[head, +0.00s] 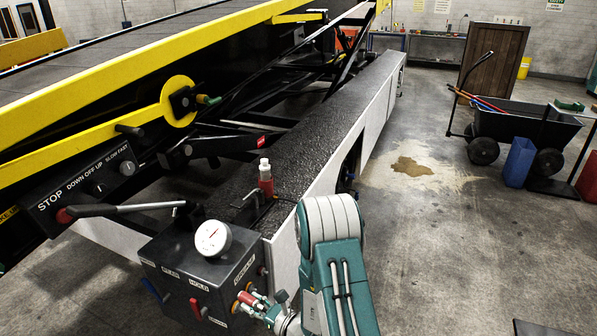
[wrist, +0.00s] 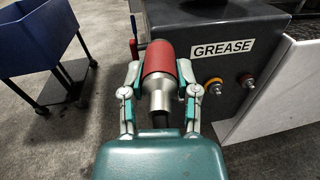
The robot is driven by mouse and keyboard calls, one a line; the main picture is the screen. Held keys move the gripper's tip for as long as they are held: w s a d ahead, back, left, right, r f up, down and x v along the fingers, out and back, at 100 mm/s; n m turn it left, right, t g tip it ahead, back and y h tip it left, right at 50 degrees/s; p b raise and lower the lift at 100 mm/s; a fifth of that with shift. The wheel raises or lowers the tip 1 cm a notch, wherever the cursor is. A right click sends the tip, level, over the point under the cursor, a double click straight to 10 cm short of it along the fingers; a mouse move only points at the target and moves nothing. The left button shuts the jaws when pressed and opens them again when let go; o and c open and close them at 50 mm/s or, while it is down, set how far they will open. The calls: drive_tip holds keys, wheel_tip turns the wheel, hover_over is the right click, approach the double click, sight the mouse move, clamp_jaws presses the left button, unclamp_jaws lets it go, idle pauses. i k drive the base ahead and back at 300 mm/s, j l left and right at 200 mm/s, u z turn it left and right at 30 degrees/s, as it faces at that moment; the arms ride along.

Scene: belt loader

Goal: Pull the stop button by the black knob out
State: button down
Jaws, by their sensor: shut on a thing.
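The control panel (head: 90,185) at the left is marked STOP, DOWN OFF UP and SLOW FAST. A red stop button (head: 65,215) is at its lower left, with black knobs (head: 99,187) to its right. A grey lever lies close to the button. My gripper (head: 262,300) is far to the right of that panel, at the side of a dark box. The wrist view shows my gripper (wrist: 159,80) shut around a red cylinder (wrist: 158,59) with a silver collar. Its far end is near the box; whether it is attached I cannot tell.
The dark box (head: 190,260) carries a gauge (head: 213,240) and handles. Its GREASE label (wrist: 223,49) is beside the gripper, with an orange-ringed fitting (wrist: 213,86) below. A red bottle (head: 265,180) stands behind the box. A blue bin (head: 519,162) stands on the open floor.

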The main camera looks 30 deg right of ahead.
sight(62, 218)
drive_tip(key=i+z, duration=0.25)
drive_tip(key=z, duration=0.15)
drive_tip(key=i+z, duration=0.45)
drive_tip(key=z, duration=0.3)
drive_tip(key=i+l+z, duration=0.15)
drive_tip(key=i+z, duration=0.7)
drive_tip(key=i+l+u, duration=0.2)
drive_tip(key=i+u, duration=0.25)
drive_tip(key=i+l+u, duration=0.1)
drive_tip(key=u, duration=0.35)
drive_tip(key=i+l+u, duration=0.1)
drive_tip(key=u, duration=0.35)
drive_tip(key=i+l+u, duration=0.15)
drive_tip(key=u, duration=0.3)
drive_tip(key=l+u, duration=0.25)
drive_tip(key=u, duration=0.2)
drive_tip(key=i+l+u, duration=0.1)
drive_tip(key=l+u, duration=0.15)
drive_tip(key=u, duration=0.2)
drive_tip(key=l+u, duration=0.25)
drive_tip(key=u, duration=0.2)
drive_tip(key=i+j+u, duration=0.1)
drive_tip(key=i+u, duration=0.15)
drive_tip(key=i, duration=0.15)
